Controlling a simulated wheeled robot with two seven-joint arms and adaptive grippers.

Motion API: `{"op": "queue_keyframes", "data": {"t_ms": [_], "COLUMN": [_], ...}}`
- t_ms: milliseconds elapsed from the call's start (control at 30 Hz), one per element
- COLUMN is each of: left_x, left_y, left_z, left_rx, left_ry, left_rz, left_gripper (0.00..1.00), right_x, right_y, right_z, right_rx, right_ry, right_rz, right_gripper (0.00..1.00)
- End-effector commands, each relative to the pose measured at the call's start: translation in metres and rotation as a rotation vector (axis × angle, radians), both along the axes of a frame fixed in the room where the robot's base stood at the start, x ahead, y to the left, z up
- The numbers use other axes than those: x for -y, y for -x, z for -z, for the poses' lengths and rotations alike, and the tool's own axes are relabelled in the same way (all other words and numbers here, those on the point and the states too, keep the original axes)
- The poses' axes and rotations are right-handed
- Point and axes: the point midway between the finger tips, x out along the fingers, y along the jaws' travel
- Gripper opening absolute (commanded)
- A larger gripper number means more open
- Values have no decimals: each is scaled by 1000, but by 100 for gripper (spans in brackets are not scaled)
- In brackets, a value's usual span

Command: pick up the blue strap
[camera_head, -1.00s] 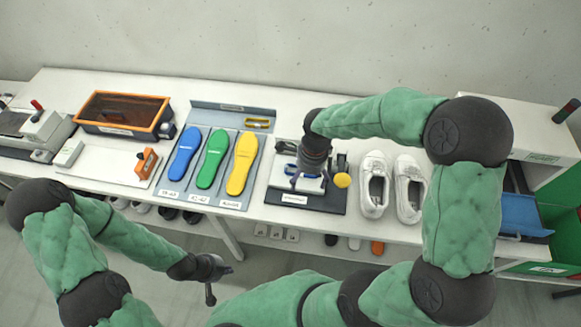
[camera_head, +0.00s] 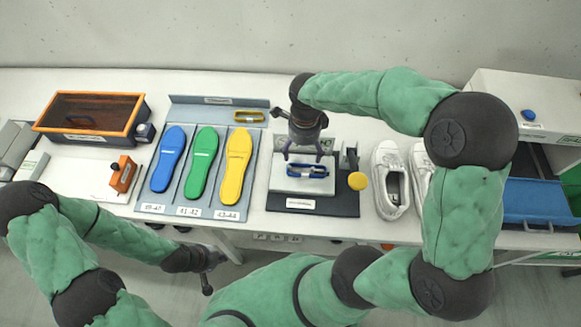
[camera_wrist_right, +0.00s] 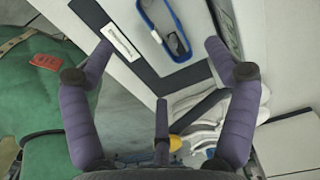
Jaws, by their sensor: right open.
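The blue strap (camera_head: 307,170) lies as a flat loop on a pale plate on a dark board (camera_head: 345,200), right of the coloured insoles. It also shows at the top of the right wrist view (camera_wrist_right: 178,42), partly cut off by the frame edge. My right gripper (camera_head: 304,153) is open and empty, just above and behind the strap in the head view. Its spread fingers (camera_wrist_right: 160,50) show in the wrist view, with the strap beyond them. My left gripper (camera_head: 210,268) hangs low in front of the table, away from the strap; its finger opening is unclear.
A yellow round knob (camera_head: 357,181) stands close right of the strap. White shoes (camera_head: 391,190) stand further right, partly behind my right arm. Blue, green and yellow insoles (camera_head: 236,165) lie in a grey tray (camera_head: 182,101) to the left. A blue bin (camera_head: 535,203) is at far right.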

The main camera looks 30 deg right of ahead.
Motion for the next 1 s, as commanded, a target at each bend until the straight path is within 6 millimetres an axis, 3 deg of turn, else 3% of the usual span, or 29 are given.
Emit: {"op": "queue_keyframes", "data": {"t_ms": [400, 767, 1000], "left_x": [0, 0, 0], "left_y": [0, 0, 0], "left_z": [13, 17, 24], "left_rx": [-1, 0, 0], "left_ry": [0, 0, 0], "left_rz": [0, 0, 0], "left_gripper": [0, 0, 0], "right_x": [0, -2, -4], "right_y": [1, 2, 5], "right_z": [51, 73, 107], "right_rx": [-1, -1, -1], "right_ry": [0, 0, 0], "right_rz": [1, 0, 1], "right_gripper": [87, 87, 87]}}
